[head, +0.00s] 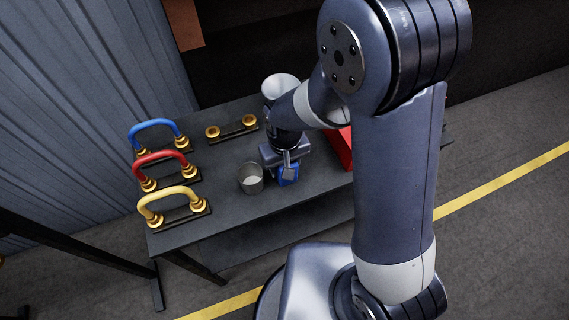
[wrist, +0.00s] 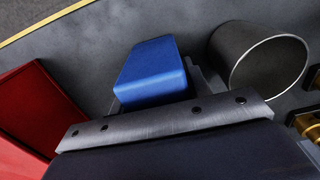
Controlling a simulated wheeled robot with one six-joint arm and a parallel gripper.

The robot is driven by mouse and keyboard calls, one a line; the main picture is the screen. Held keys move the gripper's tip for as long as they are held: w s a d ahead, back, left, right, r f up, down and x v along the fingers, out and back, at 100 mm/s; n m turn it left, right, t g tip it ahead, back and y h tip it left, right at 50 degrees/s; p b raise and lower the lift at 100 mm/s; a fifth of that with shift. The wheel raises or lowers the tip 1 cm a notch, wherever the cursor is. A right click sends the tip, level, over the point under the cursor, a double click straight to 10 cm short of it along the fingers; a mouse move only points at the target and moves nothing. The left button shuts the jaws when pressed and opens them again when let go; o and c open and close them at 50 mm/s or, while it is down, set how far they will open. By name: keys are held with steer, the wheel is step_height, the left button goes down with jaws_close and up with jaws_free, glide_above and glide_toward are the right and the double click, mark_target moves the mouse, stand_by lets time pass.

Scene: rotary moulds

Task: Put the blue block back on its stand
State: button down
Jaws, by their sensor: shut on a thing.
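My gripper (head: 288,162) is shut on the blue block (head: 288,176), near the table's front edge and just right of a metal cup (head: 251,180). In the wrist view the blue block (wrist: 152,70) sticks out beyond the gripper's dark plate, with the cup (wrist: 270,65) close on its right. I cannot tell whether the block touches the table. A dark base with two gold, cup-like ends (head: 231,128) stands bare behind the cup. I cannot tell whether it is the block's stand.
Blue (head: 154,132), red (head: 160,160) and yellow (head: 170,197) arched handles stand on gold-ended bases along the table's left side. A red box (head: 346,148) is right of my gripper, partly behind my arm.

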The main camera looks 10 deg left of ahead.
steer(key=c, duration=0.7)
jaws_free()
